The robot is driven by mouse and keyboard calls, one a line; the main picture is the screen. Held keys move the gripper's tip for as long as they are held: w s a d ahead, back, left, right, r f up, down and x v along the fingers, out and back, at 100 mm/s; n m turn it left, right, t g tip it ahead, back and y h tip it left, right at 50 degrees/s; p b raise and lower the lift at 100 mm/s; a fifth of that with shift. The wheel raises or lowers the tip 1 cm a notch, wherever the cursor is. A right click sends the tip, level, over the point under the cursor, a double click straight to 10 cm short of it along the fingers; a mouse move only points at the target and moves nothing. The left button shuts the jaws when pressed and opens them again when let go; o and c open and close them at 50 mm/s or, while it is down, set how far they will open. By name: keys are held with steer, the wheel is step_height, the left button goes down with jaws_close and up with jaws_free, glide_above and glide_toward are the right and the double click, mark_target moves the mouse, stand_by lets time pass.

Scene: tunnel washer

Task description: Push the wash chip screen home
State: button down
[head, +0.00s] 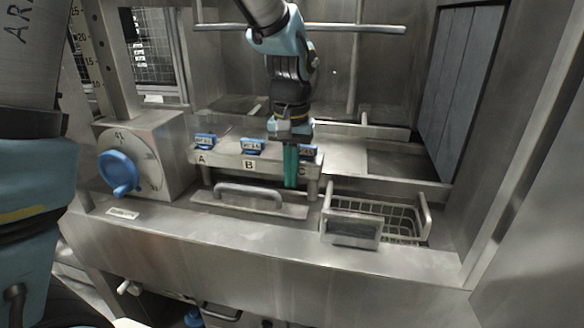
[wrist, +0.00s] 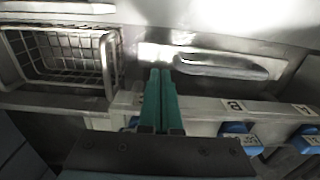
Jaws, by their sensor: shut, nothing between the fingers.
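The wire-mesh basket (head: 404,222), which looks like the wash chip screen, sits in an opening in the steel ledge at right. It has a solid front plate (head: 354,231) and raised handles. It also shows at upper left in the wrist view (wrist: 68,50). I cannot tell how far in it sits. My gripper (head: 291,184) points down with its teal fingers together and empty, just left of the basket and apart from it. In the wrist view, the closed fingers (wrist: 161,72) lie between the basket and a bar handle (wrist: 222,66).
The bar handle (head: 248,193) stands on a flat plate left of the basket. Behind it is a raised steel rail (head: 225,158) with blue clips labelled A, B and C. A blue knob (head: 119,173) is on a box at left.

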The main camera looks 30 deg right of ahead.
step_height(320, 180, up, 11)
steer(key=b, duration=0.2)
steer(key=w+a+f+n, duration=0.2)
steer(key=w+a+f, duration=0.2)
steer(key=a, duration=0.5)
steer(key=w+a+f+n, duration=0.2)
steer(key=w+a+f, duration=0.2)
steer(key=a, duration=0.5)
steer(key=s+a+f+n, duration=0.1)
steer(key=a+f, duration=0.2)
steer(key=a, duration=0.5)
steer(key=s+a+f+n+t, duration=0.1)
steer(key=s+a+f+n, duration=0.1)
steer(key=a, duration=0.6)
steer(key=shift+f+t, duration=0.3)
steer(key=shift+f, duration=0.1)
steer(key=shift+a, duration=0.1)
